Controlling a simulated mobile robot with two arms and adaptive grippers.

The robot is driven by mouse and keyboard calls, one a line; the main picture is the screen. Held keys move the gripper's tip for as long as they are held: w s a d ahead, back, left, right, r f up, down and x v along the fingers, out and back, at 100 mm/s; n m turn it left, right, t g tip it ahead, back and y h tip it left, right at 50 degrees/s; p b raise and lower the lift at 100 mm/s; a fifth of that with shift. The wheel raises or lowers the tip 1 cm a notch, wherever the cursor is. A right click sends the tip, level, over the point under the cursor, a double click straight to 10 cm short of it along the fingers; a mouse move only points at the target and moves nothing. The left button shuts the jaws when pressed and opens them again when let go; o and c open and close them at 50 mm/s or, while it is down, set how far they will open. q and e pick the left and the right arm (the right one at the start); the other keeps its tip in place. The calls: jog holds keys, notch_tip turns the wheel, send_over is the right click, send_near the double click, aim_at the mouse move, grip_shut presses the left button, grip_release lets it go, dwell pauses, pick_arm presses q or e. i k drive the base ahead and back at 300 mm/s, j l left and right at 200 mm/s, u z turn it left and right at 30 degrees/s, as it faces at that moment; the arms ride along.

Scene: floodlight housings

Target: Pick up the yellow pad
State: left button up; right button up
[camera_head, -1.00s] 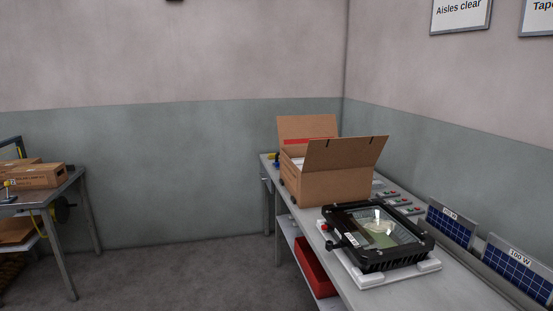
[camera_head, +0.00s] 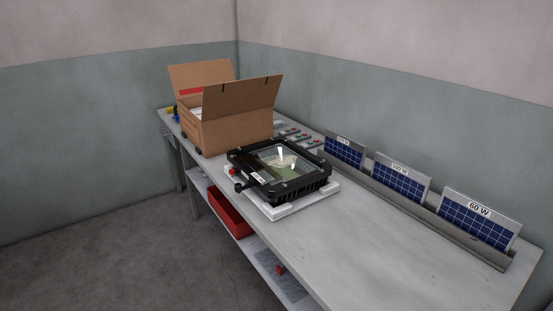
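I cannot make out a yellow pad in this view. A small yellow and blue item (camera_head: 172,112) shows at the far left end of the workbench (camera_head: 370,262), partly behind the cardboard box; it is too small to identify. A black floodlight housing (camera_head: 280,172) with a glass front lies on a white stand (camera_head: 300,204) on the bench. Neither of my grippers is in view.
An open cardboard box (camera_head: 228,125) stands at the bench's far end. Small panels with red and green buttons (camera_head: 292,133) lie behind the housing. Solar panels (camera_head: 400,178) stand in a grey rail at the back. A red bin (camera_head: 230,213) sits on the lower shelf. The bench's right front is clear.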

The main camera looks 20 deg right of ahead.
aim_at(168, 109)
jog(key=i+j+u, duration=0.15)
jog(key=i+u, duration=0.2)
jog(key=i, duration=0.25)
jog(key=i+u, duration=0.25)
jog(key=i, duration=1.5)
jog(key=i+j+z, duration=0.15)
jog(key=i, duration=0.45)
jog(key=i+z, duration=0.15)
jog(key=i, duration=0.4)
jog(key=i+j+z, duration=0.15)
jog(key=i+j, duration=0.15)
jog(key=i, duration=0.3)
